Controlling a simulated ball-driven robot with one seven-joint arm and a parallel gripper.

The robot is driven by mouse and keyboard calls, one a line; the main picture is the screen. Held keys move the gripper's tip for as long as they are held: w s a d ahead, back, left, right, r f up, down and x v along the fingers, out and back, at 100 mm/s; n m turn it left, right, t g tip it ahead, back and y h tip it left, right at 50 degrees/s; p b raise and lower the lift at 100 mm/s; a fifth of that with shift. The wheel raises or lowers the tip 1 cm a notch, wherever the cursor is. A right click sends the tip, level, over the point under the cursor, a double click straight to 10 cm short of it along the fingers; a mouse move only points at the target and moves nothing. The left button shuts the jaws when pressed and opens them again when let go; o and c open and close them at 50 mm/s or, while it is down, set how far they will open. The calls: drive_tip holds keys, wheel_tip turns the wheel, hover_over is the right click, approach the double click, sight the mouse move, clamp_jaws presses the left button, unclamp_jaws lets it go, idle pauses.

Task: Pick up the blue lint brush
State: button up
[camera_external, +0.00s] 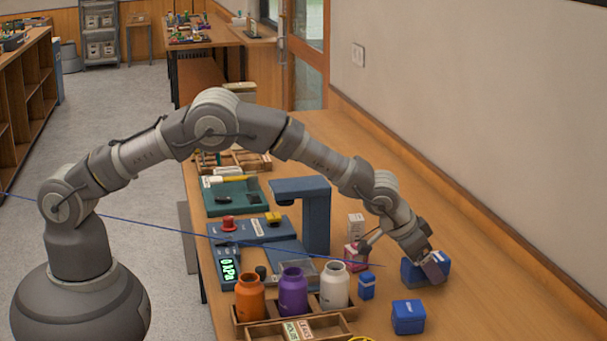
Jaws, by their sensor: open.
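My gripper (400,258) is open, low over the right part of the long wooden table, with its fingers spread apart. I cannot make out for sure which thing is the blue lint brush. A blue box-like object (411,273) lies right by the right finger, which partly covers it; I cannot tell whether they touch. Another blue box (408,317) stands nearer the camera, and a small upright blue container (366,287) stands left of it. Nothing is visibly held.
Orange (249,299), purple (292,294) and white (334,288) bottles stand in a wooden tray (262,332). A blue stand (317,222) rises behind them. A pink-and-white box (355,257) is near the left finger. Bare table lies toward the right wall.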

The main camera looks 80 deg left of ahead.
drive_tip(key=shift+w+f, duration=0.2)
drive_tip(key=shift+f, duration=0.1)
drive_tip(key=shift+r, duration=0.1)
